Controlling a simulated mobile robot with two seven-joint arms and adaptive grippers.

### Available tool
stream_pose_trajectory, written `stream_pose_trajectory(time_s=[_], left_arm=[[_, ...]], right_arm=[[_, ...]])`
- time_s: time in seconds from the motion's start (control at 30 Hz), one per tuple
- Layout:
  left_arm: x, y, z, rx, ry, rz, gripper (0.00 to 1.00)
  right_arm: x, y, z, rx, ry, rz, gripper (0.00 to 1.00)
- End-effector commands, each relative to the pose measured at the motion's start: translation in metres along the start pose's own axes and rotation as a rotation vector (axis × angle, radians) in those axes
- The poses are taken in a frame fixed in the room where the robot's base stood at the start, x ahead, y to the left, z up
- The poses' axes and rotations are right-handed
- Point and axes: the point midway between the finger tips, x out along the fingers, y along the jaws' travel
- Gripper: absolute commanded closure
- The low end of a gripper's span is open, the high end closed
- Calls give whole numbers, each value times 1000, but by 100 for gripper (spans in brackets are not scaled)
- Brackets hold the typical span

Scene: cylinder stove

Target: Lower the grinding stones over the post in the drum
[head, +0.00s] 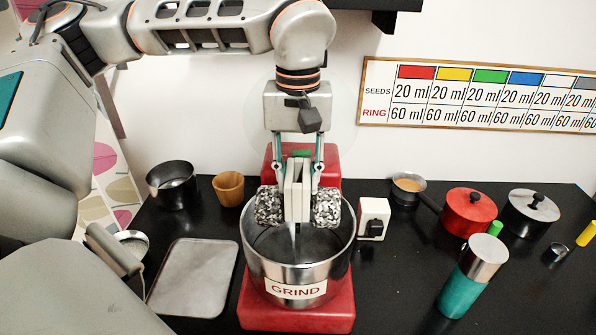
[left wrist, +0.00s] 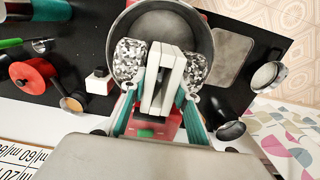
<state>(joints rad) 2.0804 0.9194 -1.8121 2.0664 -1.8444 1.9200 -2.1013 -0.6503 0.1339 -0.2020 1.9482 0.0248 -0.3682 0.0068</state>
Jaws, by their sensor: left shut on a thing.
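The grinding stones are two speckled grey blocks, left (head: 268,207) and right (head: 327,208), on either side of a white holder (head: 297,190). My left gripper (head: 298,172) points down and is shut on the holder. In the left wrist view the stones (left wrist: 128,60) flank the holder (left wrist: 163,82) the same way. The steel drum (head: 300,272), labelled GRIND, stands on a red base (head: 296,316). The stones hang over its opening; their exact height is unclear. A thin shiny post (head: 294,236) shows below the holder; its top is hidden. My right gripper is out of view.
A white switch box (head: 374,218) stands close right of the drum. A grey tray (head: 193,277), a wooden cup (head: 228,189) and a dark pot (head: 173,184) are to the left. A teal jar (head: 470,278) and red pot (head: 468,211) are to the right.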

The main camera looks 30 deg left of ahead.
Motion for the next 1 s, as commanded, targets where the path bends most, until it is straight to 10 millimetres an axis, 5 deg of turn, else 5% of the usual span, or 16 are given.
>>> stream_pose_trajectory(time_s=[0.53, 1.0], left_arm=[[28, 1, 0, 0, 2, 4, 100], [34, 1, -1, 0, 3, 5, 100]], right_arm=[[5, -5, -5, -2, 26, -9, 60], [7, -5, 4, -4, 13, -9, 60]])
